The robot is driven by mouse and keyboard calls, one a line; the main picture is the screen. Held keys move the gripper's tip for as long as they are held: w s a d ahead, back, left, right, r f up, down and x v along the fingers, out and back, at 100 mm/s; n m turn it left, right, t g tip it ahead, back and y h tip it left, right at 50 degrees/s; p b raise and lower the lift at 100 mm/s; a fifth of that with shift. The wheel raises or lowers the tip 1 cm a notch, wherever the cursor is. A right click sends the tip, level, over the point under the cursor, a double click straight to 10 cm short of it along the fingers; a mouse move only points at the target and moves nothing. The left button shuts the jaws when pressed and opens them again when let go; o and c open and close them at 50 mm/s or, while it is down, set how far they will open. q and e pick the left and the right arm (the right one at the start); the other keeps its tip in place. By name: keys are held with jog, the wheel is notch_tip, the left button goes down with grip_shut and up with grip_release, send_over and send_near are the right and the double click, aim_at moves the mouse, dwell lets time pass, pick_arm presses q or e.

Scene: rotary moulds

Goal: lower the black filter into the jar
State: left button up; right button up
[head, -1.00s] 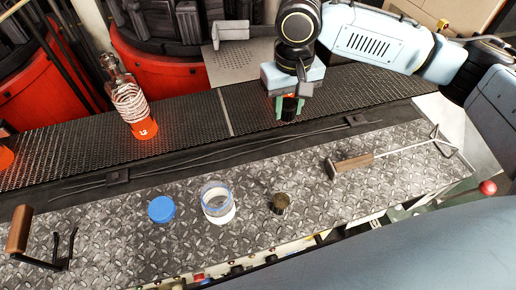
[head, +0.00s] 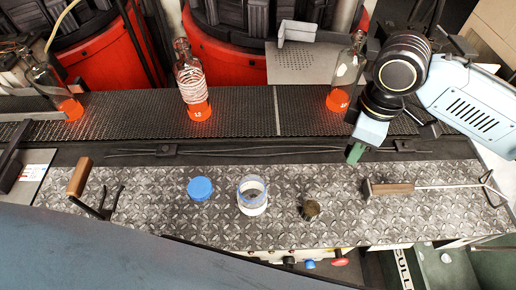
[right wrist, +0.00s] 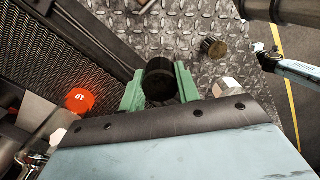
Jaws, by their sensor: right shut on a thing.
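The black filter (right wrist: 158,80) is a short dark cylinder held between the green fingers of my right gripper (right wrist: 160,88) in the right wrist view. In the head view my right gripper (head: 355,153) is over the strip between conveyor and plate, behind and right of the jar, and the filter cannot be made out there. The clear jar (head: 252,195) with a blue rim and whitish lower part stands open on the diamond plate, apart from the gripper. My left gripper is not in view.
On the plate (head: 225,225) are a blue lid (head: 200,189), a small dark brassy cylinder (head: 311,210) and a wooden-handled tool (head: 390,188). Glowing orange bottles (head: 190,85) stand on the conveyor (head: 245,115) behind. Another wooden-handled tool (head: 80,177) is at left.

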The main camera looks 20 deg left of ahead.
jog(key=s+a+r+n+p, duration=0.1)
jog(key=s+a+n, duration=0.1)
jog(key=a+n, duration=0.45)
jog(key=s+a+r+n+p, duration=0.1)
jog(key=s+a+n+p, duration=0.2)
jog(key=n, duration=0.7)
notch_tip(320, 180, up, 2)
jog(key=n+p, duration=0.1)
jog(key=n, duration=1.4)
send_over(251, 179)
jog(key=s+d, duration=0.1)
jog(key=s, duration=0.1)
jog(key=shift+s+f+b, duration=0.1)
jog(key=shift+f+b, duration=2.5)
jog(key=shift+f, duration=0.35)
jog(key=shift+a+p, duration=0.1)
jog(key=shift+p, duration=0.55)
jog(key=shift+f, duration=0.55)
jog(key=o, duration=1.2)
jog(key=shift+c, duration=0.2)
